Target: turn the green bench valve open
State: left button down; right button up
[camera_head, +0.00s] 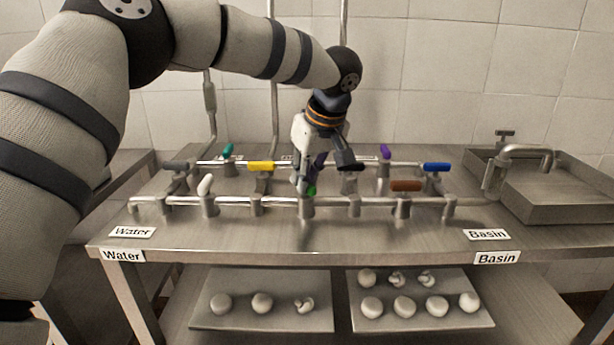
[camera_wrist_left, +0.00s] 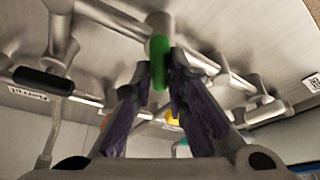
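The green valve handle (camera_head: 311,190) stands on the front pipe of the bench, near its middle, partly covered by my left gripper. It also shows in the left wrist view (camera_wrist_left: 158,62), upright between the fingertips. My left gripper (camera_head: 308,184) comes down on it from above and behind. Its purple-padded fingers (camera_wrist_left: 159,78) lie close on both sides of the handle and look shut on it. Exact contact is hard to make out. My right gripper is in neither view.
Other handles stand close by: white (camera_head: 205,186), yellow (camera_head: 260,166), teal (camera_head: 228,151), purple (camera_head: 385,151), brown (camera_head: 405,186) and blue (camera_head: 437,167). A sink basin (camera_head: 562,212) is at right. Trays of mushrooms lie on the shelf below.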

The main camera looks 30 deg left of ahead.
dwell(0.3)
pick_arm(q)
jog(key=n+g, duration=0.1)
jog(key=n, duration=0.2)
jog(key=shift+w+f+b, duration=0.1)
jog(key=shift+f+b, duration=0.05)
jog(key=shift+b, duration=0.15)
jog(key=n+g, duration=0.1)
jog(key=n, duration=0.2)
jog(key=shift+w+f+b, duration=0.1)
jog(key=shift+b, duration=0.3)
jog(key=n+g+b, duration=0.1)
jog(key=n, duration=0.2)
jog(key=shift+w+n+g+b, duration=0.1)
jog(key=shift+n+g+b, duration=0.25)
jog(key=shift+n+g, duration=0.05)
jog(key=shift+n+g+b, duration=0.3)
jog(key=shift+n+b, duration=0.15)
jog(key=shift+n, duration=0.45)
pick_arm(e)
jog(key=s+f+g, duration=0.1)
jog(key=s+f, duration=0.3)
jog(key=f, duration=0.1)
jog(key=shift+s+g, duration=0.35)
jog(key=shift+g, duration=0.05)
pick_arm(q)
jog(key=shift+r, duration=0.2)
jog(key=c, duration=1.6)
grip_release()
jog(key=shift+h, duration=0.3)
